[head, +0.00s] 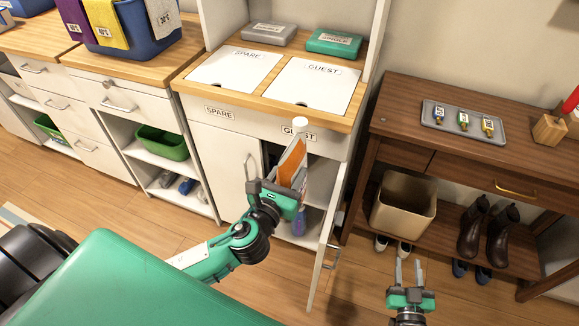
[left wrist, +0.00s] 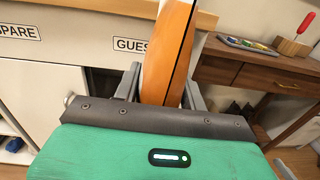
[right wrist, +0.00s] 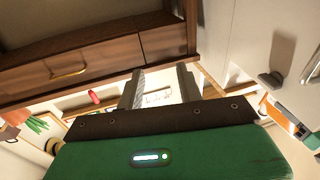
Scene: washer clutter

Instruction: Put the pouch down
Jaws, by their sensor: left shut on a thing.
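The pouch (head: 291,163) is orange and white with a white cap on top. It is upright and slightly tilted in front of the open GUEST cupboard. My left gripper (head: 281,188) is shut on the pouch; the left wrist view shows the orange pouch (left wrist: 168,55) between the fingers. Its lower part is hidden by the gripper. My right gripper (head: 408,275) is empty, its fingers apart, low in front of the shoe bench. In the right wrist view the fingers (right wrist: 158,88) also stand apart with nothing between them.
The GUEST cupboard door (head: 327,245) stands open; a purple bottle (head: 299,222) is inside. Two white lids (head: 312,84) lie on the counter, with a grey case (head: 269,34) and a green case (head: 333,42) behind. A beige bin (head: 403,206), boots and a key tray (head: 462,121) are at right.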

